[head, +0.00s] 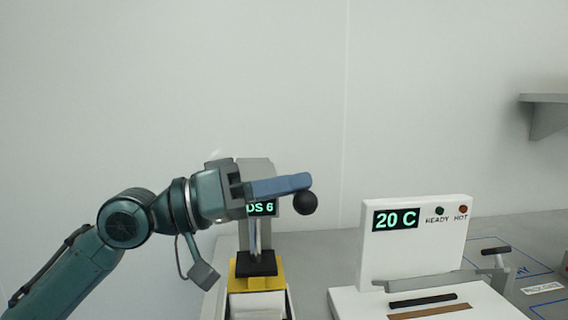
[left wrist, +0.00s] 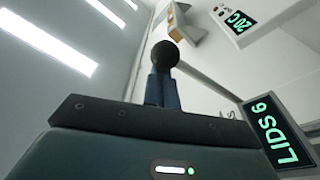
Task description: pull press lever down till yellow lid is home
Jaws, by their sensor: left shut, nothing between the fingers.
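The press has a grey column (head: 256,168), a display partly hidden behind my left gripper, and a black press plate (head: 256,264) on a metal rod. The display reads LIDS 6 in the left wrist view (left wrist: 275,133). Yellow (head: 258,283) shows under and around the plate; I cannot tell how the lid itself sits. The lever's black ball knob (head: 305,203) is just below the tips of my left gripper (head: 303,181). The blue fingers are shut with nothing between them. The knob (left wrist: 165,54) shows right at the fingertips; contact is unclear. My right gripper is out of view.
A white sealer-like machine (head: 415,245) reading 20 C stands to the right, with a grey bar (head: 440,281) in front. A white box (head: 257,305) is below the press plate. A grey shelf (head: 545,98) is on the right wall.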

